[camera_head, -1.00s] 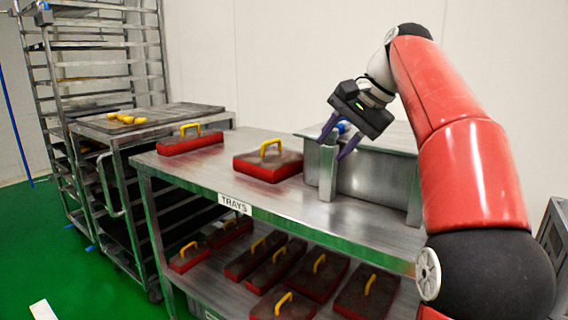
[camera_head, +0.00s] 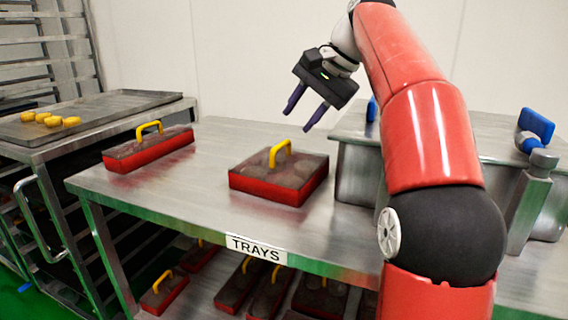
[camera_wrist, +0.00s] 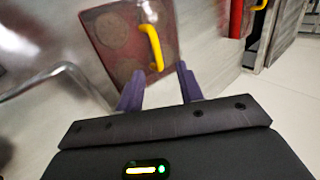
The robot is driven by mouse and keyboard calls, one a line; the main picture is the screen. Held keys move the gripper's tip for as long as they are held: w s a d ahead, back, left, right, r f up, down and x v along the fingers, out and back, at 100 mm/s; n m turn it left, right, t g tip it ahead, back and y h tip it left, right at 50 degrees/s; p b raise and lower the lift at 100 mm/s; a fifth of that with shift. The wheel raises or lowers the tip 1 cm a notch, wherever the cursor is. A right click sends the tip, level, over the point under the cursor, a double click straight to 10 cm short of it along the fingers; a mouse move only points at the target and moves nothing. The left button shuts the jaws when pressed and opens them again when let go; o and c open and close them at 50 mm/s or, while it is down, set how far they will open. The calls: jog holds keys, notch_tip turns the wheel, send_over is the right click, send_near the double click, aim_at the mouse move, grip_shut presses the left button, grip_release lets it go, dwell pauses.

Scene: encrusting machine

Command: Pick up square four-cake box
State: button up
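The square four-cake box (camera_head: 265,189) is red with a dark top showing round shapes and a yellow arched handle. It sits on the upper shelf of the steel table, in the middle of the head view. In the wrist view the box (camera_wrist: 118,42) lies ahead of the fingers, its yellow handle running lengthwise. My gripper (camera_head: 297,121) is open, its two purple fingers apart and empty. It hangs above and slightly right of the box, pointing down, not touching it. In the wrist view both fingertips (camera_wrist: 158,72) show, with nothing between them.
A longer, narrower red box (camera_head: 150,150) with a yellow handle stands to the left. Steel containers (camera_head: 358,170) stand at right. Several similar boxes fill the lower shelf. A tray (camera_head: 95,115) with yellow cakes is on a rack at left. The table between the boxes is clear.

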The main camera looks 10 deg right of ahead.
aim_at(283, 143)
jog(key=b+x, duration=0.1)
jog(key=x, duration=0.2)
jog(key=b+x, duration=0.1)
jog(key=x, duration=0.3)
jog(key=shift+s+f+b, duration=0.15)
jog(key=shift+f+b, duration=0.2)
jog(key=shift+b, duration=0.05)
grip_shut()
